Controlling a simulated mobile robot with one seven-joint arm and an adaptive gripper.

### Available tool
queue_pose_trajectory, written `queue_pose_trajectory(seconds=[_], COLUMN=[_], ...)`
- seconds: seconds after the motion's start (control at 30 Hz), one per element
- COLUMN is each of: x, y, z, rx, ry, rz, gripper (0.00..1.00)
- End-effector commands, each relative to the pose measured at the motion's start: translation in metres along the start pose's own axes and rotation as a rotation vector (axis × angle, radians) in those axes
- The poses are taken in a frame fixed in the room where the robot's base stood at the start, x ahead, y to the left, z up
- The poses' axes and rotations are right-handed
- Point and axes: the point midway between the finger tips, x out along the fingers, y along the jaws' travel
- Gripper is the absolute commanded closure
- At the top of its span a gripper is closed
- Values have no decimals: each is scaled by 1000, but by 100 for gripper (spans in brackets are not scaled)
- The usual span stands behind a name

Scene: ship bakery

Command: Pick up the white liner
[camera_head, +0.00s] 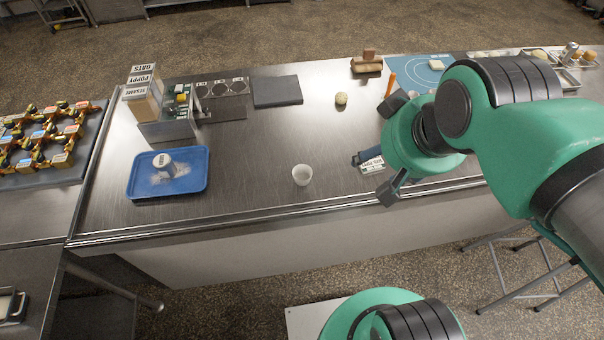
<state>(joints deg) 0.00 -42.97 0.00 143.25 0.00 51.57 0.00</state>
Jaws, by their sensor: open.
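The white liner (302,175), a small cup shape with an open top, stands on the steel counter near its front edge, at the middle of the view. Nothing touches it. My gripper (384,148) is to its right, with its dark fingers spread wide apart and nothing seen held between them. A clear stretch of counter lies between the liner and my gripper. The height of my gripper above the counter is hard to tell.
A blue tray (141,190) with a labelled tub (164,164) and white powder is at left. Labelled boxes (142,96) stand behind it. A dark slab (277,91) and a round ball (341,98) lie farther back. A labelled item (372,166) lies beside my gripper, partly hidden.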

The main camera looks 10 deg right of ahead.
Motion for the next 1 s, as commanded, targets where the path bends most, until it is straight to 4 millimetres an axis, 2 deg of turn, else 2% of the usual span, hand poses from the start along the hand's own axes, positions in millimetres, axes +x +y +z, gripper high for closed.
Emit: queue_pose_trajectory(seconds=[0.33,0.4,0.73,1.0], x=[0,0,0,14], y=[0,0,0,-7], z=[0,0,-1,-20], rx=[0,0,-2,-48], ry=[0,0,-2,-34], rz=[0,0,-1,-15], gripper=[41,32,32,32])
